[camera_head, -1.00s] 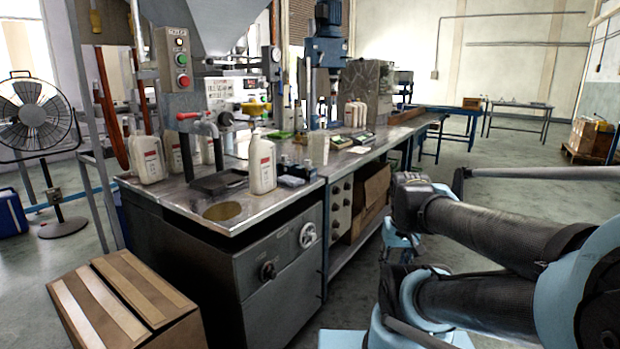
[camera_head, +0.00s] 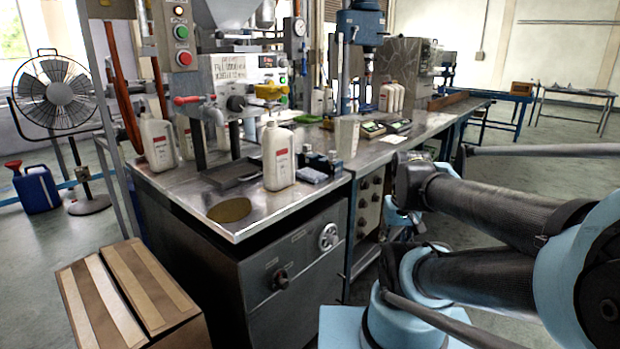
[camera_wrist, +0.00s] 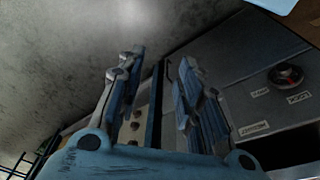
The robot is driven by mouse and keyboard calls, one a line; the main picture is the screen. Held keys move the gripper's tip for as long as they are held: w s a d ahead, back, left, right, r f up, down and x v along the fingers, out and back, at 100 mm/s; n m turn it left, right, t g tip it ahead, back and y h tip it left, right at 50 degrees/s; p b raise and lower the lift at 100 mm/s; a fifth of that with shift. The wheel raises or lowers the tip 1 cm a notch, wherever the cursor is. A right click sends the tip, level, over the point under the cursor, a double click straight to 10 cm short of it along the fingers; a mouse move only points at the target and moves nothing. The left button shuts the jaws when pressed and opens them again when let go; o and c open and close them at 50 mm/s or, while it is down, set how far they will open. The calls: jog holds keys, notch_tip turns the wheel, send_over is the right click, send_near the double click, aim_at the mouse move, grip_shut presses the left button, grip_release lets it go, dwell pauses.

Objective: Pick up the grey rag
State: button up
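I cannot make out a grey rag for certain in either view. A small blue-grey item (camera_head: 312,175) lies on the steel bench beside a white bottle (camera_head: 278,156), but it is too small to tell what it is. My gripper (camera_wrist: 161,62) shows in the wrist view with its two fingers apart and nothing between them. Beyond the fingers are the bench's dark cabinet front (camera_wrist: 245,85) and the grey floor. In the head view my folded arm fills the right side, and its gripper end cannot be made out clearly.
The steel bench (camera_head: 290,203) carries several white bottles, a dark tray (camera_head: 232,173) and a plastic cup (camera_head: 347,137). A cardboard box (camera_head: 130,295) stands at its front left. A fan (camera_head: 57,95) and blue canister (camera_head: 38,190) stand at far left.

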jog(key=o, duration=0.4)
jog(key=shift+r, duration=0.1)
jog(key=o, duration=0.7)
jog(key=shift+a+r, duration=0.25)
jog(key=shift+r, duration=0.85)
notch_tip(320, 180, up, 22)
jog(key=n+g, duration=0.2)
jog(key=n, duration=0.7)
send_over(319, 176)
notch_tip(319, 176, down, 17)
jog(key=shift+r, duration=0.1)
